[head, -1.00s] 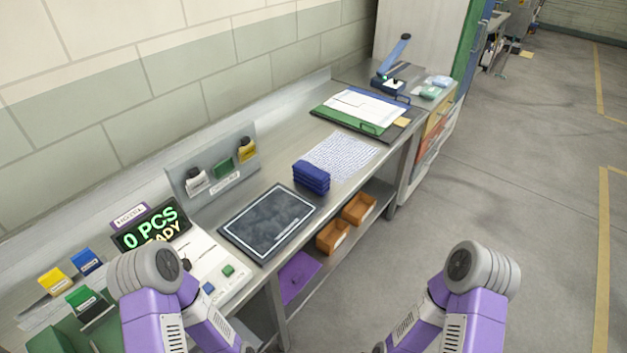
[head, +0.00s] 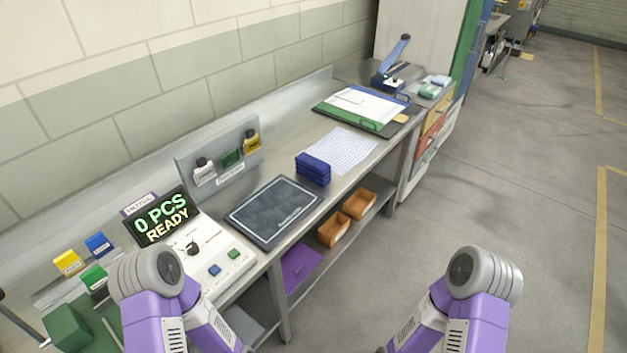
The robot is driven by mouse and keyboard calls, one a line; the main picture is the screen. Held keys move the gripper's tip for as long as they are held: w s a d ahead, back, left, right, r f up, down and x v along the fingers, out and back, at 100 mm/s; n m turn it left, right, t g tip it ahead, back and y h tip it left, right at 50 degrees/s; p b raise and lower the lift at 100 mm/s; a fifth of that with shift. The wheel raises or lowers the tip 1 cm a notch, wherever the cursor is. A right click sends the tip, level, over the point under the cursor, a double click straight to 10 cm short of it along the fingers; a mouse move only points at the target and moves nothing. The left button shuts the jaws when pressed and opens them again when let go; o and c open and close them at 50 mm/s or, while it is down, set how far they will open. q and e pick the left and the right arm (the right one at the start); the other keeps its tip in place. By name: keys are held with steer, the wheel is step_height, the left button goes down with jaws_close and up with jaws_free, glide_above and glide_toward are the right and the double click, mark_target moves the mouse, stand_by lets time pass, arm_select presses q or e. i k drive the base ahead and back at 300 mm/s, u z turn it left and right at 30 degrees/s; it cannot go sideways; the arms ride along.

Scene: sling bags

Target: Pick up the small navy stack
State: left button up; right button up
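The small navy stack (head: 313,169) lies on the metal workbench (head: 262,182), between a dark framed pad and a white printed sheet. It looks like several flat folded navy pieces piled on each other. Nothing is holding it. My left arm comes in at the bottom left and my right arm at the bottom right, both well short of the stack. Only purple and grey arm links show. Neither gripper is in the picture.
The dark pad (head: 273,211) lies left of the stack, the printed sheet (head: 341,149) behind it. A counter display (head: 161,216) reads "0 PCS READY". Orange bins (head: 333,229) sit on the lower shelf. A green-edged clipboard (head: 361,106) lies farther back. The floor at right is clear.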

mark_target(316, 170)
steer(key=k, duration=0.25)
steer(key=z, duration=1.55)
steer(key=i, duration=1.25)
steer(key=u, duration=2.55)
